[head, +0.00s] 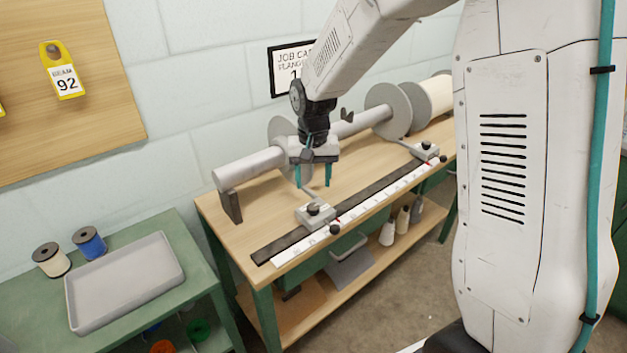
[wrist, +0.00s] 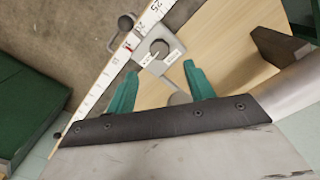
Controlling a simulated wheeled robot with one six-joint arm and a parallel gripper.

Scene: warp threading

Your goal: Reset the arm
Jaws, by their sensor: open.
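My gripper (head: 314,176) hangs from my arm over the wooden bench (head: 238,220), pointing down, with its two teal fingers apart. In the wrist view the fingers (wrist: 160,90) are also spread, with nothing held between them. A grey clamp block with a black knob (head: 315,213) sits on the ruled rail below and beside the gripper. The same block shows in the wrist view (wrist: 157,48) just beyond the fingertips.
A beam roller (head: 250,168) with grey flanges (head: 388,108) lies along the back of the bench, close behind the gripper. A second clamp (head: 424,151) sits at the rail's far end. A grey tray (head: 125,282) and two spools (head: 89,242) stand on the green table at left.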

